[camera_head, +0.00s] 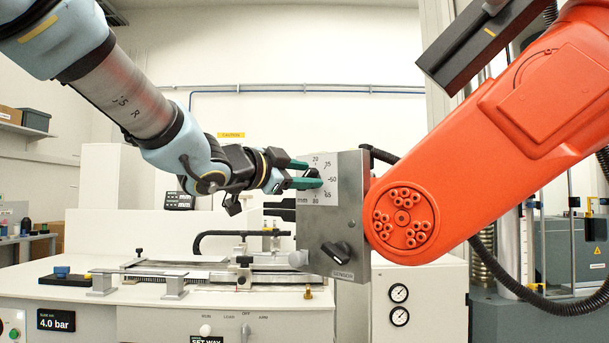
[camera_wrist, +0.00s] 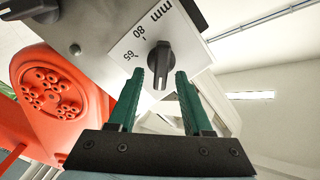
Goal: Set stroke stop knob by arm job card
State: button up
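The dark stop knob (camera_head: 313,174) sits on a white dial plate (camera_head: 327,172) with marks 20, 35, 50, 65 and 80 and "mm". The plate is on a grey metal panel on the red arm. In the wrist view the dark knob (camera_wrist: 160,60) shows with its grip bar nearly upright in the picture, near the 65 and 80 marks. Its exact setting is hard to read. My gripper (camera_head: 308,174) has green fingers, one on each side of the knob. In the wrist view the fingers (camera_wrist: 162,78) stand apart, with gaps beside the knob.
The red arm (camera_head: 500,140) fills the right side. A white bench (camera_head: 80,285) with a metal fixture (camera_head: 200,272) and a 4.0 bar display (camera_head: 56,320) stands below.

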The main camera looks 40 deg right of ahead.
jog(key=shift+a, duration=0.1)
jog(key=s+a, duration=0.2)
jog(key=a, duration=0.8)
jog(key=shift+a, duration=0.2)
jog(key=w+a+f+n+t+y, duration=0.6)
jog(key=w+f, duration=0.3)
jog(key=w, duration=0.4)
jog(key=w+a+f+n+y, duration=0.3)
jog(key=a+f+n, duration=0.1)
jog(key=a+f, duration=0.2)
jog(key=w+a+f+n+y, duration=0.3)
jog(key=a+f+n, duration=0.1)
jog(key=a+f, duration=0.25)
jog(key=s+a+f+n+g+y, duration=0.35)
jog(key=a+f+n, duration=0.25)
jog(key=a+f, duration=0.65)
jog(key=s+a+f+n+g+y, duration=0.2)
jog(key=s+a+f+n+g, duration=0.1)
jog(key=s+a+f, duration=0.3)
jog(key=shift+s+f+n+g, duration=0.3)
jog(key=shift+s+f+g, duration=0.25)
jog(key=shift+s, duration=0.7)
jog(key=shift+a+r, duration=0.1)
jog(key=shift+r, duration=0.05)
